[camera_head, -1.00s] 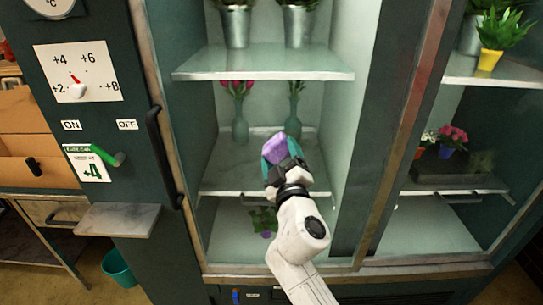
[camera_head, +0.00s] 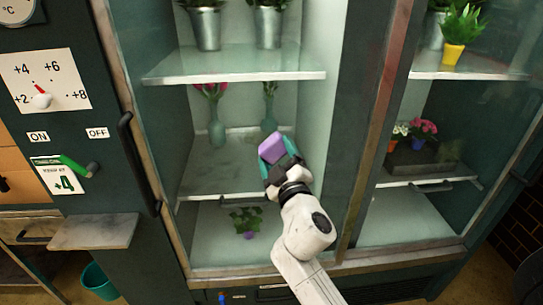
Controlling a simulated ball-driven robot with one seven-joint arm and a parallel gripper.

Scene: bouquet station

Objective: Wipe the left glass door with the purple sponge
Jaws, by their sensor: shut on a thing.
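The purple sponge (camera_head: 272,148) is held at the tip of my gripper (camera_head: 277,160), with a teal part showing beside it. My gripper is shut on it and sits in front of the left glass door (camera_head: 235,140), at the height of the middle shelf. The arm comes up from the bottom of the view. I cannot tell whether the sponge touches the glass. The left door's dark vertical handle (camera_head: 138,160) is at its left edge.
Vases and buckets with flowers (camera_head: 216,130) stand on shelves behind the glass. The right door (camera_head: 440,130) shows more pots. A dial panel (camera_head: 45,82), a green-handled lever (camera_head: 75,166), a small ledge (camera_head: 95,228) and a teal bucket (camera_head: 98,280) are at left.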

